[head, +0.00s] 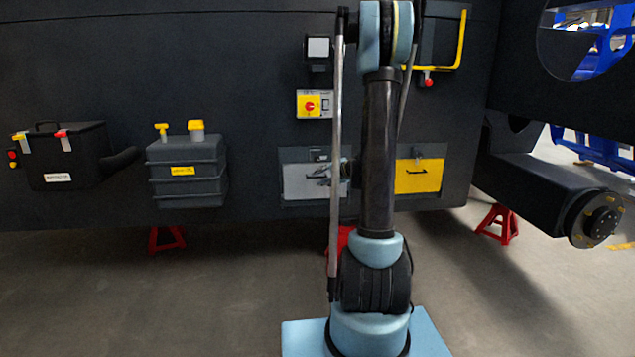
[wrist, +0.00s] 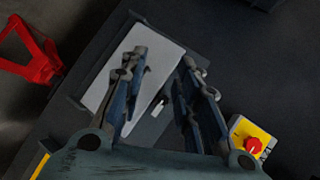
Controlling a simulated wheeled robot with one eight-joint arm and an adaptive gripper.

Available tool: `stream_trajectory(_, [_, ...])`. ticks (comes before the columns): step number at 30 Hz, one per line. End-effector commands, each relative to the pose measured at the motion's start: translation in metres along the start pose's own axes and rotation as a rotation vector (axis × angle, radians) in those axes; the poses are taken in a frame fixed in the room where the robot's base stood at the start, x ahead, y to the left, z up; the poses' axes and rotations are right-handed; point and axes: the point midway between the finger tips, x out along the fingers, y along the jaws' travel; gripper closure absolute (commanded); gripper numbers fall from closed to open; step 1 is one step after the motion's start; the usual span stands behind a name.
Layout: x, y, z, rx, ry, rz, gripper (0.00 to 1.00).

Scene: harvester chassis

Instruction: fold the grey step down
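The grey step is a light grey flat panel (head: 300,185) in a dark frame, low on the chassis wall, left of the yellow panel. It appears upright against the wall. In the wrist view the panel (wrist: 167,57) lies beyond my gripper (wrist: 163,60), with a small pale part (wrist: 157,108) near its edge. My gripper's two fingers are spread wide with nothing between them, and they point at the panel. In the head view my arm hides part of the panel's right side. I cannot tell whether the fingertips touch it.
A yellow panel with a dark handle (head: 419,178) is to the right. A yellow switch box with a red knob (head: 312,104) is above the step. A grey tank (head: 188,170) and black battery box (head: 65,157) are left. Red stands (head: 498,224) support the chassis.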

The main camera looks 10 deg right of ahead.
Motion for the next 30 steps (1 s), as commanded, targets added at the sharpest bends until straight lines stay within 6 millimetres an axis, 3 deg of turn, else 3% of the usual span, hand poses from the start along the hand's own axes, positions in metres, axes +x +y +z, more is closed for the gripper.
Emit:
stream_trajectory(15, [0.058, 0.055, -0.086, 0.254, 0.138, -0.207, 0.7])
stream_trajectory(21, [0.067, 0.073, -0.102, 0.316, 0.169, -0.257, 0.7])
stream_trajectory(30, [0.081, 0.074, -0.109, 0.332, 0.176, -0.27, 0.7])
